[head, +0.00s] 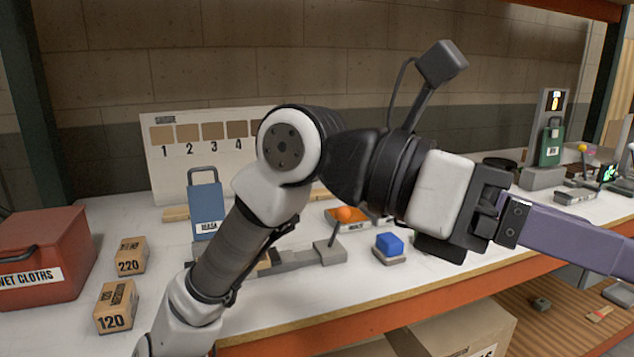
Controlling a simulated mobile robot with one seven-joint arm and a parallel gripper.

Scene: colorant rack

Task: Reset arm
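My arm rises from the bottom left, bends at a white and black joint and reaches right across the middle of the head view. My gripper (575,237) points right, over the front edge of the workbench (430,272). One long purple-grey finger shows and runs out at the right edge of the picture. The fingertips are out of view, so I cannot tell whether it is open or shut, or whether it holds anything.
The bench holds a red box (45,258), blocks marked 220 (130,256) and 120 (115,306), a blue tagged container (206,208), a blue cube (389,243), an orange ball (345,214) and a green container (552,146). A cardboard box (460,332) sits below.

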